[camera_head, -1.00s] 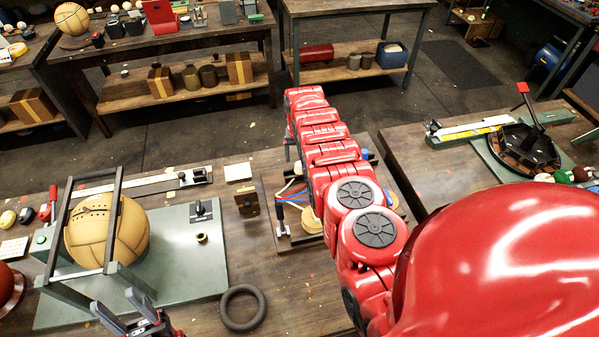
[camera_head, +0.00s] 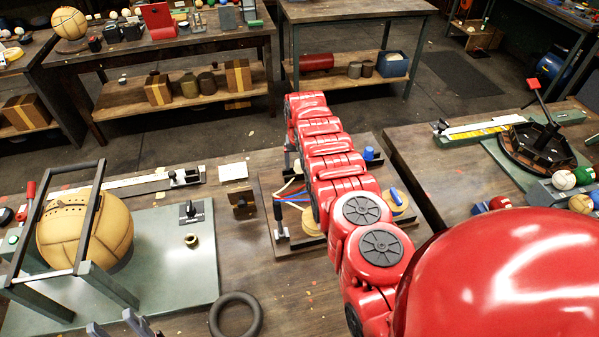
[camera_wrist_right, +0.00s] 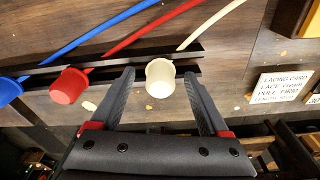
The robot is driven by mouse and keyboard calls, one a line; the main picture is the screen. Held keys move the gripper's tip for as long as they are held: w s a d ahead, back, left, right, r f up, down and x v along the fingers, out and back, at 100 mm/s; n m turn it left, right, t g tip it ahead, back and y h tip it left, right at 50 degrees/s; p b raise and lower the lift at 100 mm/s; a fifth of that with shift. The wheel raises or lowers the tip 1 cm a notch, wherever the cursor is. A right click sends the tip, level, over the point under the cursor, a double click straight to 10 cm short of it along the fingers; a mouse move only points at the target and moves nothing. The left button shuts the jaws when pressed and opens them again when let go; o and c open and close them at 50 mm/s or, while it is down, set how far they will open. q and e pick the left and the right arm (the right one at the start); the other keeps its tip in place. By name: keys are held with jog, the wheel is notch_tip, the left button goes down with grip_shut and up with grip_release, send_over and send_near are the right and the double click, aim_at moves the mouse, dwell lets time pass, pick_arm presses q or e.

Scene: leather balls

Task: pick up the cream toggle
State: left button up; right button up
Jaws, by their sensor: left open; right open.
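The cream toggle (camera_wrist_right: 160,80) is a small pale cup-like piece on the end of a cream lace (camera_wrist_right: 209,24), by a dark slotted bar. My right gripper (camera_wrist_right: 160,76) is open, with a fingertip on each side of the toggle in the right wrist view; I see no clear contact. A red toggle (camera_wrist_right: 69,86) and a blue toggle (camera_wrist_right: 8,91) hang on their own laces to the left. My left gripper (camera_head: 113,322) is open at the bottom edge, apparently empty.
A card about lacing (camera_wrist_right: 283,86) lies right of the toggle. In the head view, a tan ball (camera_head: 85,232) sits in a dark frame on a green plate (camera_head: 178,270). A black ring (camera_head: 236,316) lies near the front. A second bench stands right.

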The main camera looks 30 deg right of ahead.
aim_at(297, 163)
grip_shut()
dwell(0.3)
jog(key=shift+r, duration=0.1)
notch_tip(297, 163, up, 10)
jog(key=p, duration=0.9)
jog(key=shift+w+a, duration=0.1)
jog(key=shift+a, duration=0.1)
jog(key=shift+a+r+b, duration=0.15)
jog(key=shift+a+b, duration=0.2)
jog(key=shift+b, duration=0.05)
jog(key=shift+s+a+r+n+b, duration=0.3)
jog(key=shift+s+a+b, duration=0.1)
jog(key=shift+a, duration=0.25)
jog(key=shift+f, duration=0.1)
